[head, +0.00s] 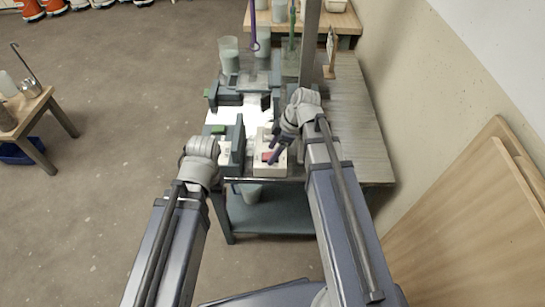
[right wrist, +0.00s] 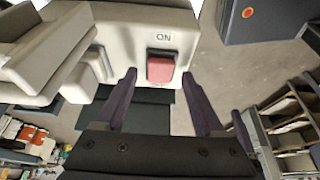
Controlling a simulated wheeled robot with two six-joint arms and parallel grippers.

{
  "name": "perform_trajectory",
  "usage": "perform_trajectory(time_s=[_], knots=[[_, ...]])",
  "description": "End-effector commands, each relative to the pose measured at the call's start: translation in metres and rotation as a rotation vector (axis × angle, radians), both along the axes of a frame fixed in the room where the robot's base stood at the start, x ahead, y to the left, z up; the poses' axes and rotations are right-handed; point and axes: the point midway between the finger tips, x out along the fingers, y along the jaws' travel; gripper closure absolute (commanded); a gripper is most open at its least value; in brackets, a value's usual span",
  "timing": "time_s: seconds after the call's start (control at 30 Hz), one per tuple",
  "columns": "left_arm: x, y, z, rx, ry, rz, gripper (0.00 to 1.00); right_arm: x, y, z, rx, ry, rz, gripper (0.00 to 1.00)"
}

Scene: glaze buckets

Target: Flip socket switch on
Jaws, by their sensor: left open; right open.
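The pale socket block (head: 266,143) stands at the near edge of the table and carries a red rocker switch (head: 270,157). In the right wrist view the red switch (right wrist: 161,68) sits in a dark frame, with "ON" printed beside it; I cannot tell which way it is tilted. My right gripper (head: 279,147) is at the socket block. Its fingers are open and empty, one on either side of the switch in the right wrist view (right wrist: 160,77). My left gripper (head: 208,163) is open left of the block, its fingers mostly hidden by the wrist.
Blue-grey fixtures with green parts (head: 226,95) stand close left of and behind the socket block. Cups (head: 229,55) stand farther back, near an upright post (head: 309,45). The table's right side (head: 355,130) is clear. Wooden boards (head: 475,215) lean at the right.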

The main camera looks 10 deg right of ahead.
Motion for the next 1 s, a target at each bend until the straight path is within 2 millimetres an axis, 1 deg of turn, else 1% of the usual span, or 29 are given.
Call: perform_trajectory(time_s=[0.03,0.33,0.9,0.97,1.0], knots=[[0.0,0.0,-0.0055,0.0,0.0,0.0,0.22,0.0005,0.0013,-0.0056,0.0,0.0,0.0,0.3],[0.0,0.0,-0.0048,0.0,0.0,0.0,0.22,0.0007,0.0022,-0.0048,0.0,0.0,0.0,0.3],[0.0,0.0,-0.0048,0.0,0.0,0.0,0.22,0.0006,0.0022,-0.0049,0.0,0.0,0.0,0.94],[0.0,0.0,-0.0049,0.0,0.0,0.0,0.22,0.0006,0.0022,-0.0049,0.0,0.0,0.0,1.0],[0.0,0.0,-0.0049,0.0,0.0,0.0,0.22,0.0006,0.0022,-0.0049,0.0,0.0,0.0,1.0]])
